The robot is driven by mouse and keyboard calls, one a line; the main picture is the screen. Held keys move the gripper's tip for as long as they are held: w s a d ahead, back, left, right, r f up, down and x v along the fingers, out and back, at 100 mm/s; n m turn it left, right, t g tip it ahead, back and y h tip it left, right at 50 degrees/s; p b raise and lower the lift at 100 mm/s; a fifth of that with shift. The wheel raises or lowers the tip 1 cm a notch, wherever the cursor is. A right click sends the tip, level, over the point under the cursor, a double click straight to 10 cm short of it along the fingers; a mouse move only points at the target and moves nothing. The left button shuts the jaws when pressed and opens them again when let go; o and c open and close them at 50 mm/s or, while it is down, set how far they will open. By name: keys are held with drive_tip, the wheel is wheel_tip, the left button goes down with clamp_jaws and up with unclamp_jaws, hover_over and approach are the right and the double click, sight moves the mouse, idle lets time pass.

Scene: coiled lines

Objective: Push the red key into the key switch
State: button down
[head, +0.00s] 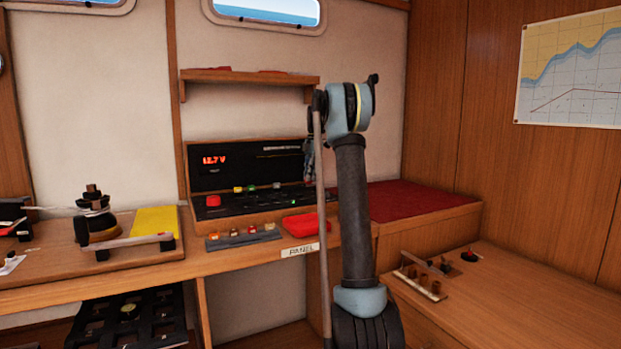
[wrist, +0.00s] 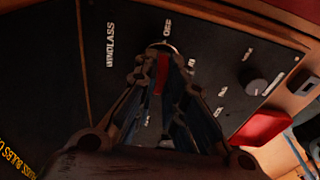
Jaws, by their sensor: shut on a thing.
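My gripper (wrist: 160,62) is shut on the red key (wrist: 161,76), which shows as a thin red strip between the fingers in the wrist view. The fingertips are at the black panel (wrist: 215,50) with white labels, one reading WINDLASS. A pale round rim, seemingly the key switch (wrist: 163,46), shows just past the fingertips; they hide most of it. I cannot tell whether the key's tip touches or enters it. In the head view my gripper (head: 309,158) is at the right end of the panel, partly behind my arm, and the key cannot be made out.
In the head view, a red tray (head: 304,224) and a strip of small coloured parts (head: 243,236) lie before the panel. A shelf (head: 245,76) hangs above.

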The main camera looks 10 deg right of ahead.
drive_tip(key=shift+f, duration=0.1)
drive_tip(key=c, duration=1.6)
unclamp_jaws()
drive_tip(key=r, duration=0.4)
drive_tip(key=d+r, duration=0.1)
drive_tip(key=r, duration=0.6)
drive_tip(key=shift+w+d+r, duration=0.2)
drive_tip(key=shift+w+r, duration=0.15)
drive_tip(key=shift+r, duration=0.05)
